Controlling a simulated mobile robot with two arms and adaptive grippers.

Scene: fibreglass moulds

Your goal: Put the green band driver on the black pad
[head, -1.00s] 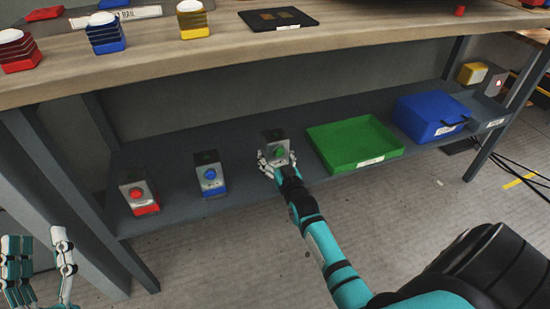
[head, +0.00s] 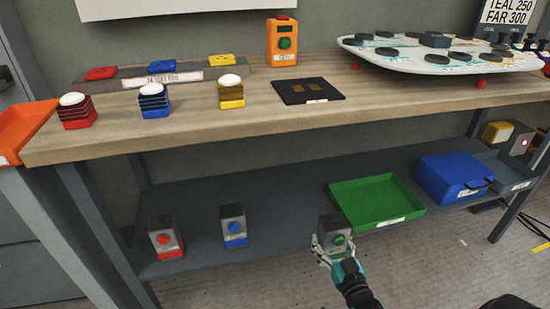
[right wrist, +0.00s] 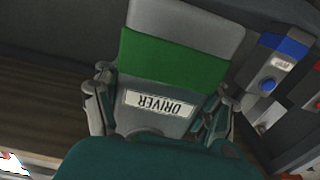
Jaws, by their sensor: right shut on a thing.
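The green band driver (head: 334,225), a grey block with a green button, is in my right gripper (head: 336,250) at the lower shelf's front edge in the head view. The right wrist view shows its green band (right wrist: 175,60) and an upside-down DRIVER label, with fingers on both sides. The right gripper is shut on it. Whether its base is clear of the shelf I cannot tell. The black pad (head: 310,97), a thin dark square with two brownish patches, lies bare on the bench top, above and left of the driver. My left gripper is not in view.
The wooden bench top (head: 200,118) overhangs the shelf. A green tray (head: 378,203) and a blue case (head: 455,178) stand right of the driver; red (head: 166,238) and blue (head: 233,226) drivers stand left.

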